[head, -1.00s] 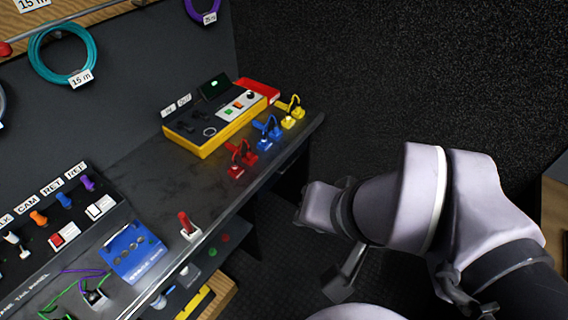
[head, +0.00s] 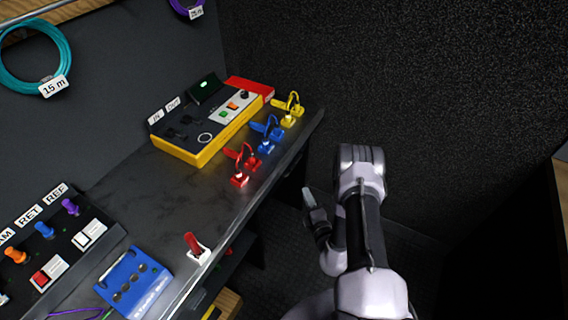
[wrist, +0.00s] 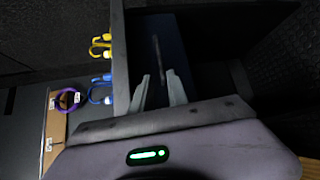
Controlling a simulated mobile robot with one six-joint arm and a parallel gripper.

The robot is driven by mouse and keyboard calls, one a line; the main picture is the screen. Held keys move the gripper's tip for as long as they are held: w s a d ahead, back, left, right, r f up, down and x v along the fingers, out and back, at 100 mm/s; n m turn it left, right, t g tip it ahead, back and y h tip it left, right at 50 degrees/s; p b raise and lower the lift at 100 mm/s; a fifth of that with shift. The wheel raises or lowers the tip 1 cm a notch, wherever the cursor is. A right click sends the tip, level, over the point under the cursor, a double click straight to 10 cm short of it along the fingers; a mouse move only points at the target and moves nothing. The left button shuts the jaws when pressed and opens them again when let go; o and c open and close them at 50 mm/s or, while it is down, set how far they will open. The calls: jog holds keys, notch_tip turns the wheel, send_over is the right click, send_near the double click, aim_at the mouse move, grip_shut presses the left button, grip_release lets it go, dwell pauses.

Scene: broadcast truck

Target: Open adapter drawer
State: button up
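In the wrist view a dark blue-black panel (wrist: 175,32) with a thin bar handle (wrist: 157,55) lies just beyond my fingertips under the desk edge. It looks like a drawer front, but no label is readable, so I cannot tell for sure that it is the adapter drawer. It appears shut. My gripper (wrist: 160,88) is open, its two pale fingers apart on either side of the bar's line and nothing visible between them. In the head view my gripper (head: 309,198) hangs beside the desk's right edge; the drawer front is hidden there.
The desk (head: 150,195) carries a yellow-edged box (head: 205,120), red (head: 240,165), blue (head: 267,133) and yellow (head: 291,108) cabled connectors, a blue adapter block (head: 135,283) and a red toggle (head: 193,244). A dark wall stands behind; floor right of the desk looks clear.

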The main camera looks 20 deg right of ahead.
aim_at(294, 165)
jog(key=w+b, duration=0.2)
jog(key=w, duration=0.3)
jog(key=w+d+f+b, duration=0.1)
jog(key=w+b, duration=0.1)
jog(key=w, duration=0.4)
jog(key=w+d+f+b, duration=0.1)
jog(key=w+b, duration=0.1)
jog(key=w, duration=0.3)
jog(key=shift+w+d+f, duration=0.1)
jog(key=shift+w, duration=0.15)
grip_shut()
dwell(0.5)
